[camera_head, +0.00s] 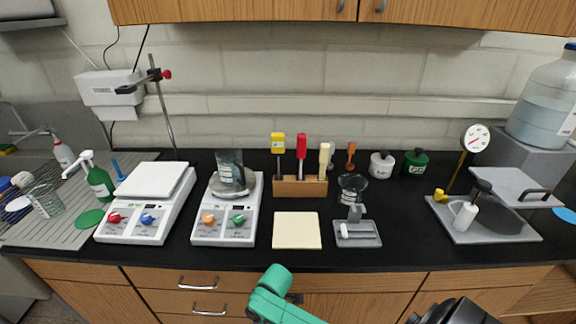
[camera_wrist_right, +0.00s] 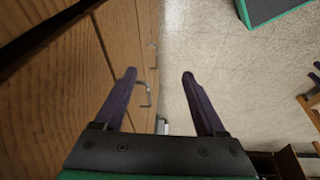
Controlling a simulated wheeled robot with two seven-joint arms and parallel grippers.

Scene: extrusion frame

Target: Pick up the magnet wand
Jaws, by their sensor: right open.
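A wooden rack (camera_head: 300,187) stands at the back middle of the black counter in the head view. It holds several upright tools: one with a yellow top (camera_head: 278,142), one with a red handle (camera_head: 301,145), one with a cream handle (camera_head: 324,155). An orange-handled tool (camera_head: 350,153) stands just right of it. I cannot tell for sure which tool is the magnet wand. My right gripper (camera_wrist_right: 160,75) is open and empty in the right wrist view, beside the wooden cabinet fronts and above the floor. My left gripper does not show.
A cream pad (camera_head: 297,230) and a small grey stand (camera_head: 357,233) lie in front of the rack. A grey tray (camera_head: 483,222) is right. Upper cabinets (camera_head: 240,10) overhang the back.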

